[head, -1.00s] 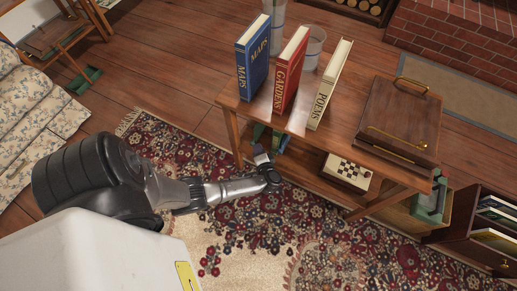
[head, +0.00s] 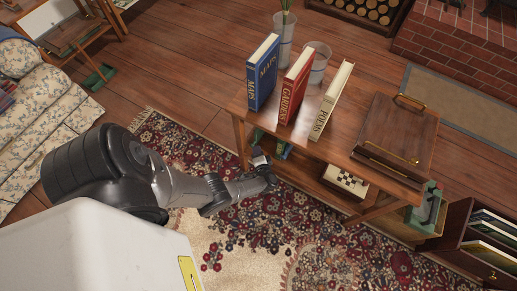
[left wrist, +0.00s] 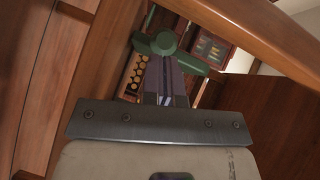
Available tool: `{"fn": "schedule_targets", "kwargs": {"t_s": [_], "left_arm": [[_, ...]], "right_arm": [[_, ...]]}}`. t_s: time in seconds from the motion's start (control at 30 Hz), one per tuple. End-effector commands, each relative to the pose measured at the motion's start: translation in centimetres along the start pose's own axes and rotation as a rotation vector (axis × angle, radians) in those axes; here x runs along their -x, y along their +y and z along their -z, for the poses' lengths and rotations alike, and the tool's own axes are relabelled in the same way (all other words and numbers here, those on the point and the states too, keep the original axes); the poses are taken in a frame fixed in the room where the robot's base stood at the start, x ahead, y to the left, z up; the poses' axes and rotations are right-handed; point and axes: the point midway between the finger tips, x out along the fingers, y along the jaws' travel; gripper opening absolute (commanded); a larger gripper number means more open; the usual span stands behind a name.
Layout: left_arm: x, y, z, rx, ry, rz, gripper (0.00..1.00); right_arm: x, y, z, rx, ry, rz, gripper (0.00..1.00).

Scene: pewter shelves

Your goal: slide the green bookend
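The green bookend (left wrist: 163,43) shows in the left wrist view as a green piece with a rounded knob, just beyond my fingertips. In the head view, a small green piece (head: 284,150) shows under the table top, partly hidden by the table and my gripper. My left gripper (head: 262,162) is at the table's near left side, below the top. In the left wrist view its two dark fingers (left wrist: 165,82) are close together, with nothing visible between them. They overlap the bookend in the picture; I cannot tell whether they touch it. My right gripper is not in view.
The wooden table (head: 385,130) carries a blue book (head: 262,75), a red book (head: 295,88), a cream book (head: 332,100) and a wooden box (head: 398,135). A chessboard box (head: 345,181) is on the lower shelf. A table edge (left wrist: 265,35) crosses close to the gripper.

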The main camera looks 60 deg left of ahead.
Motion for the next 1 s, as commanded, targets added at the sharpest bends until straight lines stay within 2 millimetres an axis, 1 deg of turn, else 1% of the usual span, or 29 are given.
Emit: {"fn": "schedule_targets", "kwargs": {"t_s": [0.03,0.17,0.27,0.33,0.47,0.6,0.8,1.0], "left_arm": [[-0.2,0.0,-0.3,-0.003,-0.005,0.002,0.0],[-0.1,0.0,-0.2,-0.003,-0.006,0.001,0.0],[0.5,0.0,0.4,-0.001,-0.007,0.0,0.0],[1.3,0.0,1.1,0.0,-0.006,-0.001,0.0],[3.1,0.1,2.9,0.004,-0.007,-0.005,0.0],[6.2,-0.1,2.9,0.001,-0.007,-0.006,0.0],[9.8,0.0,2.9,0.001,-0.007,-0.005,0.0],[12.0,0.1,2.9,0.002,-0.006,-0.003,0.0]], "right_arm": [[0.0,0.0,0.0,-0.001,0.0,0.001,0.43],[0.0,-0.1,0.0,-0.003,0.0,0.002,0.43],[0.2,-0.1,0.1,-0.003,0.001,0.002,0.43],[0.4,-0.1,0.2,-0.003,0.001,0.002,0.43],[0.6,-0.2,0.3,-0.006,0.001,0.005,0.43],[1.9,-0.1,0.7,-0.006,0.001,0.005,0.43],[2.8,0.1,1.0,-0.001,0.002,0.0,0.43],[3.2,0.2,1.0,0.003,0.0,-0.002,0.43]]}}
